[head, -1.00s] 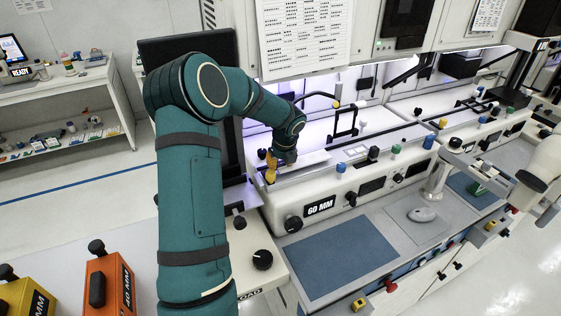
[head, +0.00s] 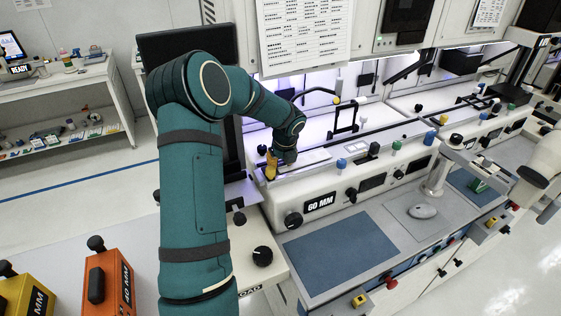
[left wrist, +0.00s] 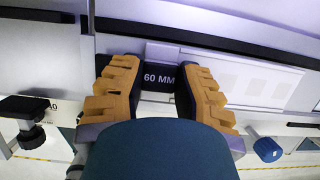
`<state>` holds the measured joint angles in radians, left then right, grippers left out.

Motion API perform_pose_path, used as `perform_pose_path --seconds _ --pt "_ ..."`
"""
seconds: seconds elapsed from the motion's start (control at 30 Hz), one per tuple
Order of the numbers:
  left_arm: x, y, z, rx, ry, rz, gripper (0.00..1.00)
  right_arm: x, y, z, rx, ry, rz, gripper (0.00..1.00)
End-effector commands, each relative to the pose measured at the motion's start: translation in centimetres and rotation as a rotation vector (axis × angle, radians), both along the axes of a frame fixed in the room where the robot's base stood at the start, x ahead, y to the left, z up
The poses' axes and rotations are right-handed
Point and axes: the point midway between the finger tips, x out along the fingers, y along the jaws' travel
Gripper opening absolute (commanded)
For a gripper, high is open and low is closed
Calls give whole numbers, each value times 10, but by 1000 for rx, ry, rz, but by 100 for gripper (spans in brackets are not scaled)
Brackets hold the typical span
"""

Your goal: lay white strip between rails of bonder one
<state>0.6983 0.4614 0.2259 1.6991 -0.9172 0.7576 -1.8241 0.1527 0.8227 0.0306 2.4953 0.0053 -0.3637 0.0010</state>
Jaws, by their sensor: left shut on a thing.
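My left gripper (head: 271,166) is over the rail channel of the nearest bonder, whose front carries a 60 MM label (head: 320,202). In the left wrist view its orange fingers (left wrist: 160,92) are closed around a dark block marked 60 MM. A white strip (left wrist: 250,82) with pale squares extends to the right from behind the fingers, alongside a dark rail (left wrist: 215,46). In the head view the strip (head: 308,158) looks level and close to the rails. Whether it touches them I cannot tell. My right gripper is not in view.
Blue (head: 341,164) and black (head: 374,149) knobs stand along the bonder's front edge. A black frame (head: 347,118) rises behind the rails. A blue mat (head: 340,252) lies clear in front. Orange (head: 108,283) and yellow (head: 27,296) boxes stand at lower left.

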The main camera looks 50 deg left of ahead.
Motion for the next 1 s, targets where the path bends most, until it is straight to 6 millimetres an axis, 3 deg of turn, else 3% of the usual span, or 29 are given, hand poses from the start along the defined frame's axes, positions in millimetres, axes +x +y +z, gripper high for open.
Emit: perform_pose_path --seconds 0.77,0.8,0.83,0.87,1.0 --pt "0 0 -9 -2 2 0 0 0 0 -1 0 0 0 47" --pt "0 0 -9 -1 2 1 46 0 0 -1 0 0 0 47" --pt "-1 0 -9 -1 2 1 56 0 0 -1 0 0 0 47" --pt "-1 0 -9 -1 2 1 62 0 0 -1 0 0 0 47" --pt "-2 0 -10 -1 6 3 62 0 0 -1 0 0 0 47"
